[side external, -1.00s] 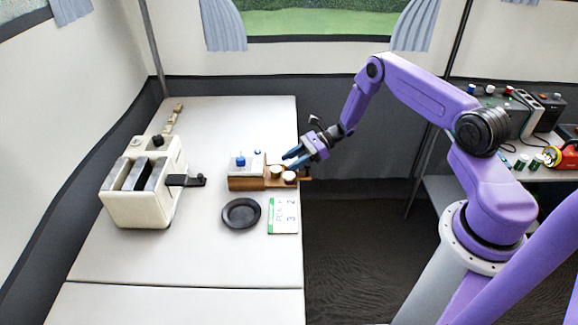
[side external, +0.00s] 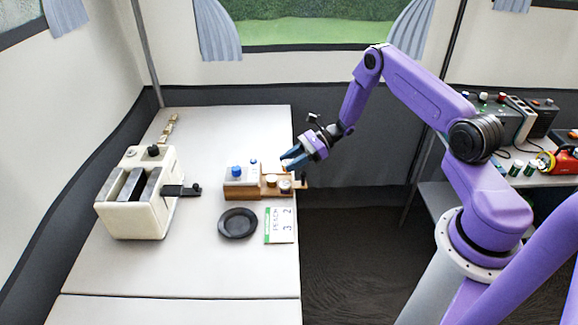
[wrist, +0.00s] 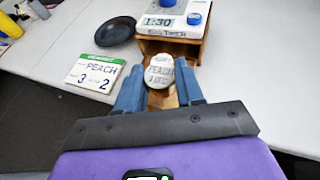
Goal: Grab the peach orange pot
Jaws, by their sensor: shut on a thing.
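In the wrist view, a pot (wrist: 160,70) with a round white lid lettered PEACH sits between my two blue fingers, which are shut on it. Its body is mostly hidden below the lid, so its colour does not show. My gripper (side external: 288,160) reaches in from the right in the side view, above the right end of a wooden stand. Small round pots show there, one on the left (side external: 271,181) and one at the right (side external: 285,186). That view is too small to show the contact with the fingers.
A timer (wrist: 172,25) with blue knobs stands just beyond the held pot. A black plate (side external: 238,223) and a PEACH card (side external: 279,226) lie in front of the stand. A cream toaster (side external: 140,205) stands at the left. The table front (side external: 180,270) is clear.

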